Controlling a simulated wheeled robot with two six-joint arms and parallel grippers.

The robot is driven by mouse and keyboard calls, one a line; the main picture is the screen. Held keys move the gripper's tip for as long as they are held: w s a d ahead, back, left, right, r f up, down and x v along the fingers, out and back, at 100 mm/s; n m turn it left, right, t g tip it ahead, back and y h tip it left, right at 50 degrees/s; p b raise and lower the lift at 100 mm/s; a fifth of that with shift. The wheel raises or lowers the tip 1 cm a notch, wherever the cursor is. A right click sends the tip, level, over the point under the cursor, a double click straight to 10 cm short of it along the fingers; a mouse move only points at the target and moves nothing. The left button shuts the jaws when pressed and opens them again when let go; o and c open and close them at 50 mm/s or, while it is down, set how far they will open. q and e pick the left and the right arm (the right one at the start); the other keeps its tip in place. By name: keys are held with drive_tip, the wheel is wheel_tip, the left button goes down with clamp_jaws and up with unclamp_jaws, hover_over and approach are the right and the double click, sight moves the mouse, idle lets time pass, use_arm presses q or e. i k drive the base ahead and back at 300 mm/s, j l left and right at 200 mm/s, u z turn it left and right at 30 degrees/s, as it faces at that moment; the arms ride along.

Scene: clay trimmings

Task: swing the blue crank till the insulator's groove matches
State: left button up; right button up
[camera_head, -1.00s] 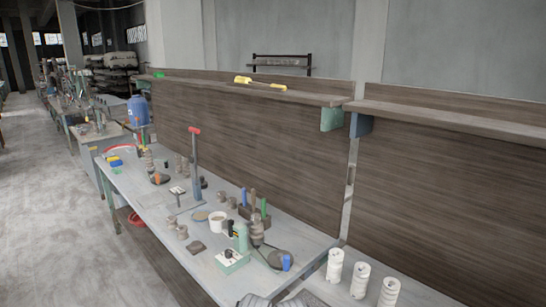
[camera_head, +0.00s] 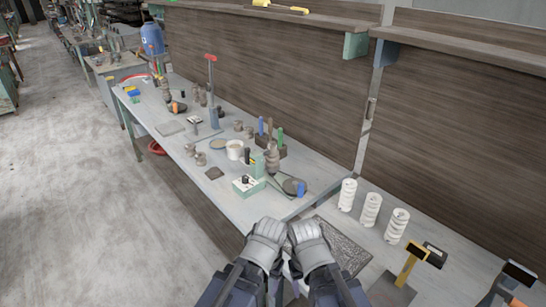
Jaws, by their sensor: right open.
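The blue crank handle (camera_head: 301,188) stands at the right end of a dark rounded base (camera_head: 285,182) near the right end of the grey bench. A brown ribbed insulator (camera_head: 272,158) stands upright just behind and left of it. Its groove is too small to make out. My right gripper (camera_head: 307,231), grey, is at the bottom middle, in front of the bench corner, open and apart from the crank. My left gripper (camera_head: 266,231) is close beside it on the left. Its jaws are not clear.
A tool block (camera_head: 268,140) is behind. White ribbed insulators (camera_head: 370,209) stand on the right-hand bench. A yellow-handled tool (camera_head: 409,264) is at lower right. The bench (camera_head: 224,207) has bare room at its front.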

sight(292, 187)
drive_tip(key=i+j, duration=0.45)
drive_tip(key=j, duration=0.2)
drive_tip(key=i+j+u, duration=0.15)
drive_tip(key=i+j, duration=0.3)
drive_tip(key=j, duration=0.2)
